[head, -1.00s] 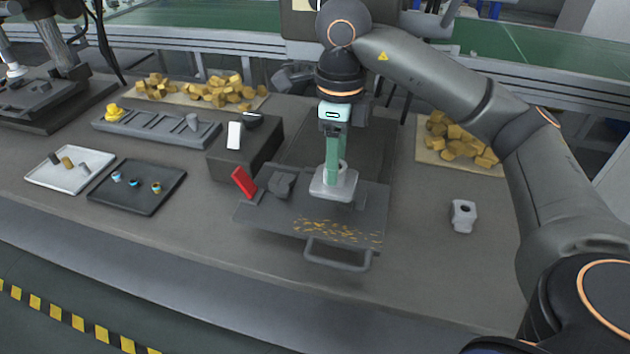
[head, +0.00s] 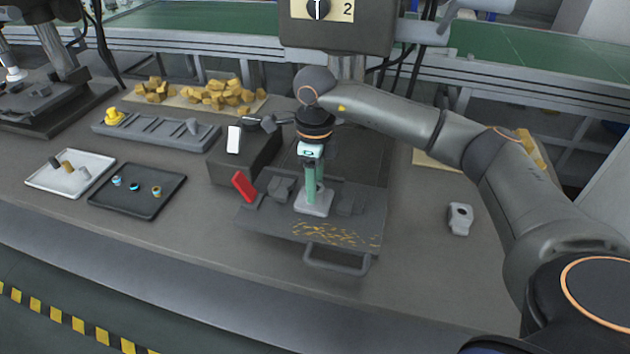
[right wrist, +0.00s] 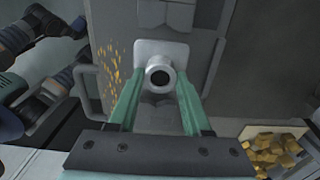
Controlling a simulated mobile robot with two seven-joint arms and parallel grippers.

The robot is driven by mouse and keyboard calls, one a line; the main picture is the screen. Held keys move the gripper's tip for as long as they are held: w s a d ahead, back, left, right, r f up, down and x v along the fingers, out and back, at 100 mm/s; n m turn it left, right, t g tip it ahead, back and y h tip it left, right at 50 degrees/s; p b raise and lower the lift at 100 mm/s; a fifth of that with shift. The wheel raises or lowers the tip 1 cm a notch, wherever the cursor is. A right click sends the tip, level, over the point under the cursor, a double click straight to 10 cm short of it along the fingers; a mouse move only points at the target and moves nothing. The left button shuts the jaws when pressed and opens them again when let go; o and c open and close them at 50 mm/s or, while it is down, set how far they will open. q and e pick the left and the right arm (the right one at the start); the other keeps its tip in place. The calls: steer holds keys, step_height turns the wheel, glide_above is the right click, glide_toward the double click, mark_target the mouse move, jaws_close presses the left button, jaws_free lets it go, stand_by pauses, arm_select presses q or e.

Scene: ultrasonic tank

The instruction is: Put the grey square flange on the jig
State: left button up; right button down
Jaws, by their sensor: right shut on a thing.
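The grey square flange (head: 314,204), a light grey square base with a round neck, is between two dark blocks of the jig (head: 270,221). The jig is a dark plate with a red lever (head: 244,186) at left and a front handle. My right gripper (head: 313,190) comes from above, its green fingers shut on the flange's neck. In the right wrist view the flange (right wrist: 145,50) shows its open round neck between the fingertips (right wrist: 158,85). Its base is at or just above the plate; I cannot tell whether it touches. My left gripper is not in view.
A light grey part with a hole (head: 460,218) lies on the bench at right. A dark block (head: 229,167) with a white piece stands behind the lever. Two small trays, a slotted rack (head: 150,131) and brass pieces are at left. Yellow chips lie on the jig's front.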

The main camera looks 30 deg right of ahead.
steer(key=shift+f, duration=0.1)
steer(key=shift+c, duration=1.7)
jaws_free()
step_height(320, 180, up, 12)
